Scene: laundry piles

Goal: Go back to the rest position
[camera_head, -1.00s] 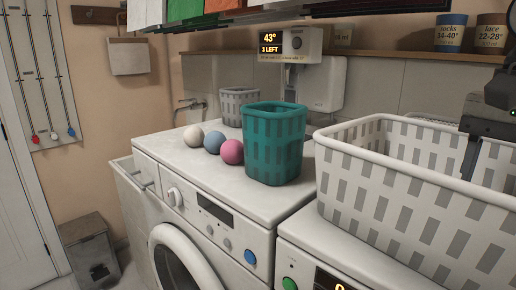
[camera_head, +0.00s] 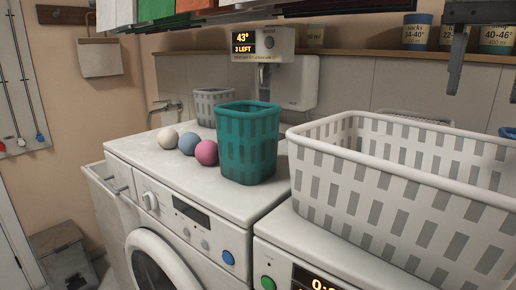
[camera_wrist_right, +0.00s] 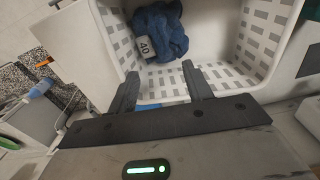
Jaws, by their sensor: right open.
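My right gripper (camera_head: 484,94) hangs in the upper right of the head view, above the far right part of the large white basket (camera_head: 345,130). Its two fingers point down and stand apart, with nothing between them. In the right wrist view the open fingers (camera_wrist_right: 160,69) reach over the same basket (camera_wrist_right: 115,40). A dark blue cloth (camera_wrist_right: 160,30) with a white "40" tag lies inside it, beyond the fingertips and not touching them. My left gripper is not in view.
A teal basket (camera_head: 248,145), a small grey basket (camera_head: 214,106) and three balls (camera_head: 188,143) stand on the left washer (camera_head: 150,172). A shelf (camera_head: 350,54) with labelled tubs (camera_head: 416,34) runs behind. Hanging cloths (camera_head: 160,10) are overhead.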

